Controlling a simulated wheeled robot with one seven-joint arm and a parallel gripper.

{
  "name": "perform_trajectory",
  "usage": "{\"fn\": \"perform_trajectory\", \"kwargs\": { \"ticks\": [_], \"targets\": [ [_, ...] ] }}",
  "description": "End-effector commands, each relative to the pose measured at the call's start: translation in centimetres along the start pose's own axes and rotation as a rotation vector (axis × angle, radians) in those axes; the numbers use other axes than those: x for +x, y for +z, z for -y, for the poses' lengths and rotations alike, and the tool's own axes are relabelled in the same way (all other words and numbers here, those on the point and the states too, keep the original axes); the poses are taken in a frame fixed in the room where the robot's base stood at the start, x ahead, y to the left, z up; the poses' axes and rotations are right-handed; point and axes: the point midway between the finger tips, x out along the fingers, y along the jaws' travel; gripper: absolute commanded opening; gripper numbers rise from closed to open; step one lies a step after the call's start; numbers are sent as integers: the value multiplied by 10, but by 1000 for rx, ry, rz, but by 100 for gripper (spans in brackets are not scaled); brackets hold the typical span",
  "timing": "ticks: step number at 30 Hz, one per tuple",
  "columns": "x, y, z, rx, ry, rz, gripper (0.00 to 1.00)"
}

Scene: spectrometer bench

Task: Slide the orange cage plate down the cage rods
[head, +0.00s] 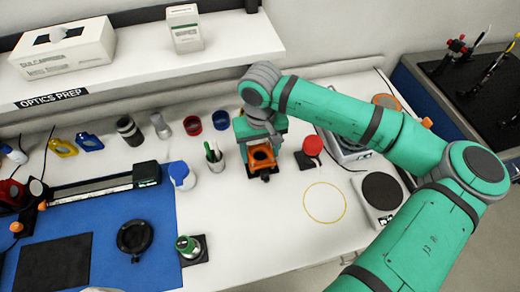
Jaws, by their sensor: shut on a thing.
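My gripper (257,140) points down over the white bench, right of the picture's middle line of small items. It is shut on the orange cage plate (262,155), a square block with a dark round hole. The plate hangs below the gripper, close to the bench top; I cannot tell if it touches it. The gripper's fingertips are mostly hidden.
A pen cup (214,156) stands just left of my gripper, and a red-topped item (312,146) to its right. A scale-like device (381,191) lies farther right. A yellow ring (325,202) marks clear bench. A blue mat (100,240) covers the left; a shelf (170,66) overhangs behind.

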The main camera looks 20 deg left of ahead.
Motion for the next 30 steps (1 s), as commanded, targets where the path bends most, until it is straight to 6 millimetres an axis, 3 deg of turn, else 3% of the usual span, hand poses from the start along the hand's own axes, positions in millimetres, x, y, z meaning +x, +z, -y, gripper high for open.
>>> {"fn": "perform_trajectory", "kwargs": {
  "ticks": [12,13,15,25,30],
  "targets": [
    [9,0,0,0,0,2,33],
    [9,0,0,0,0,1,69],
    [9,0,0,0,0,1,83],
    [6,0,0,0,1,0,83],
    [-11,0,0,0,2,-2,83]
  ]
}}
